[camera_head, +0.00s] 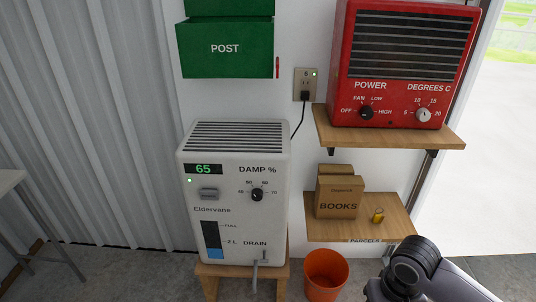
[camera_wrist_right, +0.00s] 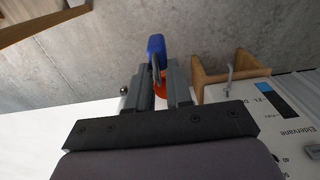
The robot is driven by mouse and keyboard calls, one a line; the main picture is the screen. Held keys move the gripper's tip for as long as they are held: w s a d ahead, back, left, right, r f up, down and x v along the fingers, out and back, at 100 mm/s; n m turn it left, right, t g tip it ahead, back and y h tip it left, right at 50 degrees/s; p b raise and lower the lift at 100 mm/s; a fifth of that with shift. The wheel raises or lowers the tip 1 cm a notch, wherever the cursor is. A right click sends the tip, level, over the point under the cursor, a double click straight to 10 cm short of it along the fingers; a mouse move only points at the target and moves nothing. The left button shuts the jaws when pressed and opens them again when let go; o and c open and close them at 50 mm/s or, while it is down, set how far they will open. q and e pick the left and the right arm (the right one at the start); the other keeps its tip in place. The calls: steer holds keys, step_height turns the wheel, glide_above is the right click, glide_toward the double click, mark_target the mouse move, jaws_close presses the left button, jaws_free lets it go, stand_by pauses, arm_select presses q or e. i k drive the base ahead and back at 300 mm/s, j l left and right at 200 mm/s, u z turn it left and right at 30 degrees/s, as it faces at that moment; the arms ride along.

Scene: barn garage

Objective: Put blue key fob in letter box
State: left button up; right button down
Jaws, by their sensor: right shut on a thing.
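The green letter box (camera_head: 226,48) marked POST hangs on the white wall at the top of the head view. Its upper part runs out of the picture. In the right wrist view the blue key fob (camera_wrist_right: 156,45) sticks out past the fingertips of my right gripper (camera_wrist_right: 157,82), which is shut on it. In the head view my right arm comes in at the lower right, low and well away from the letter box, and its fingers are out of sight. My left gripper is in neither view.
A white dehumidifier (camera_head: 236,200) on a wooden stand is below the letter box. A red heater (camera_head: 403,65) stands on the upper shelf (camera_head: 390,140). An orange bucket (camera_head: 325,274) is on the floor.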

mark_target(239, 72)
steer(key=i+j+u, duration=0.15)
steer(key=u, duration=0.8)
steer(key=i+j, duration=0.15)
steer(key=i, duration=0.65)
